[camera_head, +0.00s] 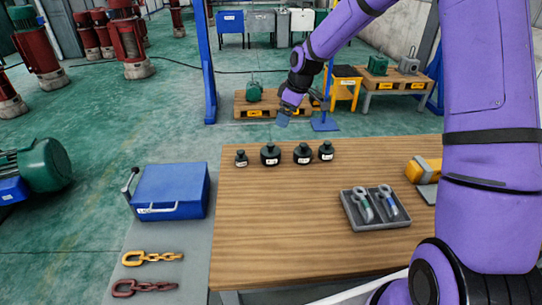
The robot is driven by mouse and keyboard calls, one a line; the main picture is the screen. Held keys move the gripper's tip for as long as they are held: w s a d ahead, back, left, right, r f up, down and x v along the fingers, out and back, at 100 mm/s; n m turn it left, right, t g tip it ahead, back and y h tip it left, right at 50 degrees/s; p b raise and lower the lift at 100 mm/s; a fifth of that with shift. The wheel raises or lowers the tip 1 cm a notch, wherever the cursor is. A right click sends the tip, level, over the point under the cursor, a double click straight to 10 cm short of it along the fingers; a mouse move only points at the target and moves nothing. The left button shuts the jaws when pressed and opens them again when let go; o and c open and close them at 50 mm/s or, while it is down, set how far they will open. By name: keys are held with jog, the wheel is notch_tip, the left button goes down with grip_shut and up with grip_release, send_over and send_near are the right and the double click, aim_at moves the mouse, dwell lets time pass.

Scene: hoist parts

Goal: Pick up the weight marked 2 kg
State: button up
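Several dark weights stand upright in a row near the far edge of the wooden table (330,240). They are a small leftmost weight (241,158), a larger weight (270,154), a third weight (303,153) and a rightmost weight (326,150). Each has a white label, but the markings are too small to read, so I cannot tell which is 2 kg. My gripper (283,118) appears just beyond the row in the picture, apart from the weights. Its fingers are too small and dark to show whether they are open or shut.
A grey tray (347,212) holds two hooks on the table's right. A yellow and grey item (424,170) lies near my arm. A blue case (171,190) and two chains (152,258) lie on the grey surface at left. The table's middle is clear.

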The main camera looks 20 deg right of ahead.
jog(key=n+y, duration=0.1)
jog(key=y, duration=0.1)
send_near(272, 144)
jog(key=x, duration=0.6)
jog(key=shift+s+a, duration=0.15)
jog(key=shift+s, duration=0.1)
jog(key=shift+d+x, duration=0.15)
jog(key=shift+x, duration=1.4)
jog(key=shift+d+x, duration=0.15)
jog(key=shift+x, duration=1.35)
jog(key=shift+w, duration=0.15)
jog(key=c, duration=1.4)
jog(key=shift+w+a, duration=0.1)
jog(key=shift+w, duration=0.05)
jog(key=shift+c, duration=1.4)
jog(key=shift+r, duration=0.15)
